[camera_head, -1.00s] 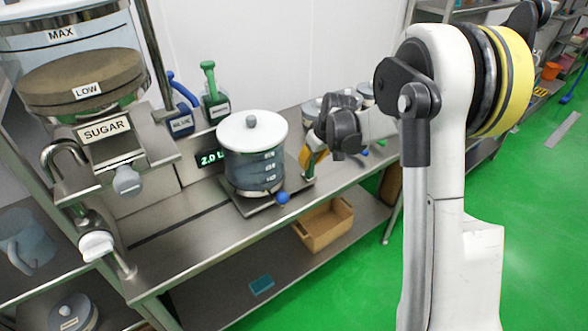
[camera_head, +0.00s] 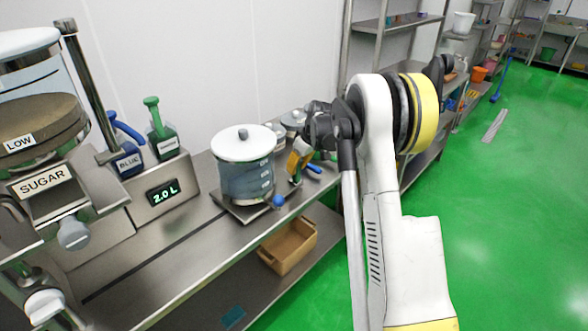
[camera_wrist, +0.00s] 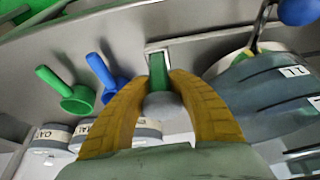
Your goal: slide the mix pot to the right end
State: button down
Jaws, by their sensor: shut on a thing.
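The mix pot (camera_head: 247,180) is a clear grey vessel with level marks, a white lid and a dark knob. It stands upright on a flat metal plate (camera_head: 232,207) with a blue ball knob (camera_head: 278,201) at its front right. In the wrist view the pot (camera_wrist: 262,95) is at the right. My gripper (camera_head: 295,178) is just right of the pot, pointing down. In the wrist view its yellow fingers (camera_wrist: 158,80) are shut on a green handle (camera_wrist: 158,66) beside the pot. The handle's lower joint is hidden.
Pale lidded jars (camera_head: 294,118) and green (camera_wrist: 72,98) and blue (camera_wrist: 105,75) scoops lie close to my gripper. A 2.0 L display (camera_head: 163,192), blue and green bottles (camera_head: 160,130) and the sugar hopper (camera_head: 45,150) are left. A tan bin (camera_head: 290,247) sits on the lower shelf.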

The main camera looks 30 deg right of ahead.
jog(key=shift+w+d+r, duration=0.1)
jog(key=shift+d, duration=0.05)
jog(key=c, duration=1.5)
grip_release()
jog(key=shift+o, duration=1.4)
jog(key=shift+d, duration=0.15)
jog(key=v, duration=1.2)
